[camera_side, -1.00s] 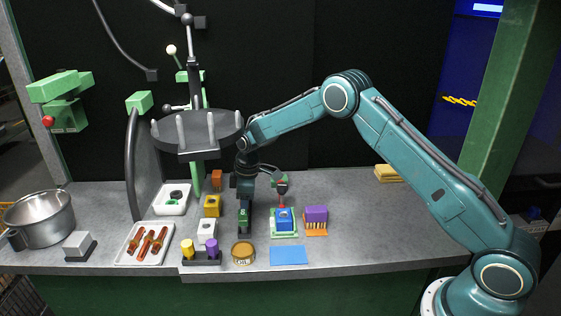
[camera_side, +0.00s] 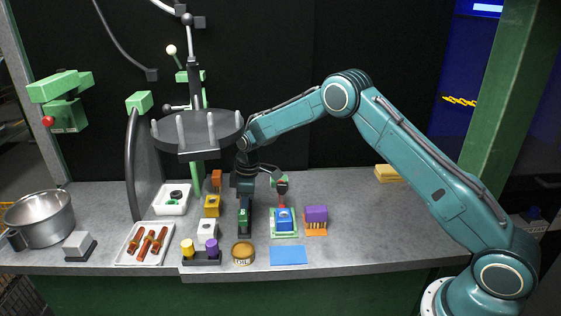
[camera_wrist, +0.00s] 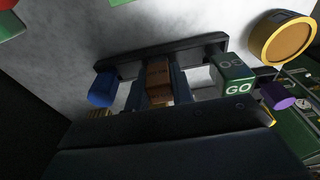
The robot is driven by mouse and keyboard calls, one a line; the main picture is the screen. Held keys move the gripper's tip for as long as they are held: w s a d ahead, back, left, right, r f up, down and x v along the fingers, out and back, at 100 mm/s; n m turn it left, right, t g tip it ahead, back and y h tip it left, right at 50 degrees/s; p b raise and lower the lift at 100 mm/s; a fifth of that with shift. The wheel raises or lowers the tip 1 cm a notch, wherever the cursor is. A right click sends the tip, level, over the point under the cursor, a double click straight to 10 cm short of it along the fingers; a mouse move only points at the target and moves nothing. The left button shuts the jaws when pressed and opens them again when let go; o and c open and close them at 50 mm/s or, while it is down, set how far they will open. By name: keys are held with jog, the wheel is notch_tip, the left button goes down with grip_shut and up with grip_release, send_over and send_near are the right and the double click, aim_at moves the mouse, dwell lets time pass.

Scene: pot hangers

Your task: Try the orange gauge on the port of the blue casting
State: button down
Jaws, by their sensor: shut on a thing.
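My gripper (camera_wrist: 158,88) is shut on the orange gauge (camera_wrist: 158,80), which looks brown-orange between the fingers in the wrist view. The dark gauge rack (camera_wrist: 165,50) is close to it, with a green gauge marked GO (camera_wrist: 233,76) on the right and a blue piece (camera_wrist: 103,90) on the left. I cannot tell whether the held gauge is clear of the rack. In the side view, the green gauge (camera_side: 244,217) is below my gripper, which partly hides the rack's far part. The blue casting (camera_side: 284,221) stands on a green base to the right, its round port facing up.
A purple block on orange pins (camera_side: 316,215) stands right of the casting, and a blue mat (camera_side: 289,255) lies in front. A round tin (camera_side: 243,252), white block (camera_side: 207,229) and yellow block (camera_side: 212,206) are near the rack.

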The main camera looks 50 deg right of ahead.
notch_tip(320, 180, up, 10)
jog(key=shift+f, duration=0.1)
dwell(0.5)
jog(key=shift+s, duration=0.1)
dwell(0.5)
jog(key=s+d+r+n+g, duration=0.1)
jog(key=s+d+n, duration=0.3)
jog(key=s+n, duration=0.7)
jog(key=shift+d+r+n+g, duration=0.2)
jog(key=shift+n+g, duration=0.3)
jog(key=shift+n, duration=3)
jog(key=shift+a+f, duration=0.1)
jog(key=shift+f, duration=2.75)
